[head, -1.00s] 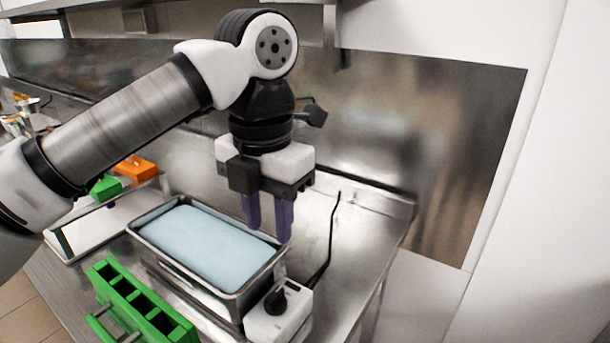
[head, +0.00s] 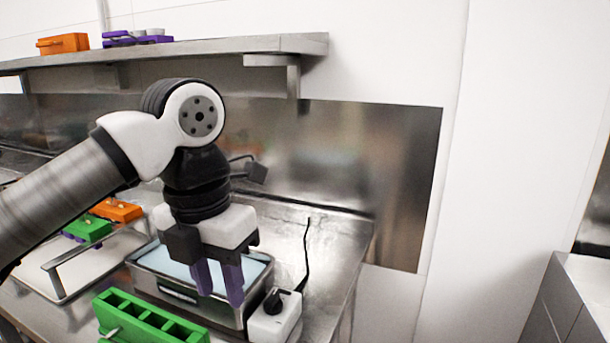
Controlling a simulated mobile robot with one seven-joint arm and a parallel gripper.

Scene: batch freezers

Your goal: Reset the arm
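My gripper (head: 219,283) hangs from my arm with its purple fingers pointing down. The fingers are apart, with nothing between them. It shows in front of the steel water bath (head: 172,286), and hides part of it. The bath holds a pale blue surface. I cannot tell how high the fingertips are above it.
A white control box (head: 275,318) with a black knob and cable joins the bath. A green rack (head: 150,318) stands in front. Green (head: 88,229) and orange (head: 117,210) blocks are at the left by a white tray (head: 75,272). A steel shelf (head: 200,49) runs above.

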